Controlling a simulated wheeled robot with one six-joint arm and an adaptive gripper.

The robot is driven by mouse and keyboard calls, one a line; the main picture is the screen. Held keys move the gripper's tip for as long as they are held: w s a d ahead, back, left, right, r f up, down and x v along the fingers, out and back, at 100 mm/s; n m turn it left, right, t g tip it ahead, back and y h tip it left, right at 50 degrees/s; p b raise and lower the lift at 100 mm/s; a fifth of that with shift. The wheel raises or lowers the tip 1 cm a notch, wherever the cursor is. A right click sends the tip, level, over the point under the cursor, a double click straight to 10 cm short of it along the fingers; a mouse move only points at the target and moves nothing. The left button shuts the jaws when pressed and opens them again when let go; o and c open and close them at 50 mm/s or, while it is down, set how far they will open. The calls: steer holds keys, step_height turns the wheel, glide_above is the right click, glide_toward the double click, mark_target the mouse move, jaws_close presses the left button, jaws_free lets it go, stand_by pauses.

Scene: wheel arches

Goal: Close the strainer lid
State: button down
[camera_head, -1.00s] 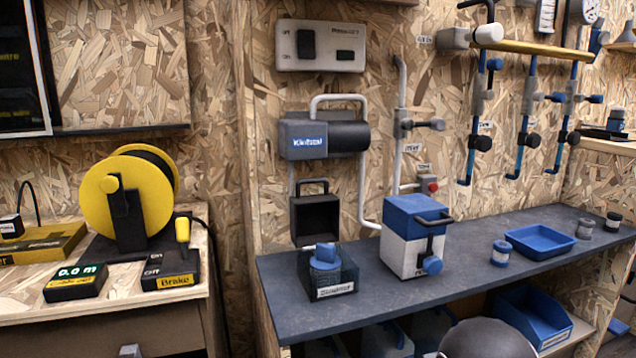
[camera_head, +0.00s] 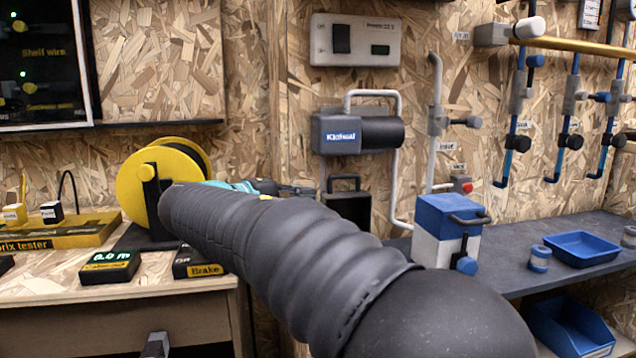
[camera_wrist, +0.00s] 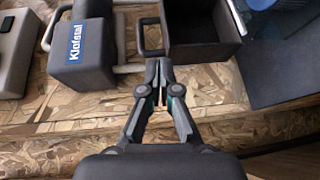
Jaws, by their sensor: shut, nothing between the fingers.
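The strainer lid (camera_head: 346,204) is a dark, hollow square cover with a loop handle on top. It stands raised against the wall side, and my arm hides its lower part. In the wrist view the lid (camera_wrist: 205,30) is at the top centre, with its handle (camera_wrist: 150,36) on its left. My gripper (camera_wrist: 157,66) is shut and empty, its tips close to the lid's handle-side corner; I cannot tell whether they touch. In the head view my gripper (camera_head: 300,190) is just left of the lid. The strainer body is hidden there; a blue piece (camera_wrist: 262,4) shows at the wrist view's top right.
A Klofstal unit (camera_head: 357,133) with a pipe handle hangs above the lid. A blue-and-white box (camera_head: 447,232) stands on the dark bench (camera_head: 520,262) to the right. A yellow reel (camera_head: 140,190) is on the left table. Pipes run along the chipboard wall.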

steer(key=a+r+t, duration=0.1)
steer(key=a, duration=0.3)
steer(key=x, duration=1)
steer(key=shift+w+a+r+b, duration=0.15)
steer(key=shift+r+b, duration=0.15)
steer(key=shift+r, duration=0.05)
steer(key=shift+h, duration=0.4)
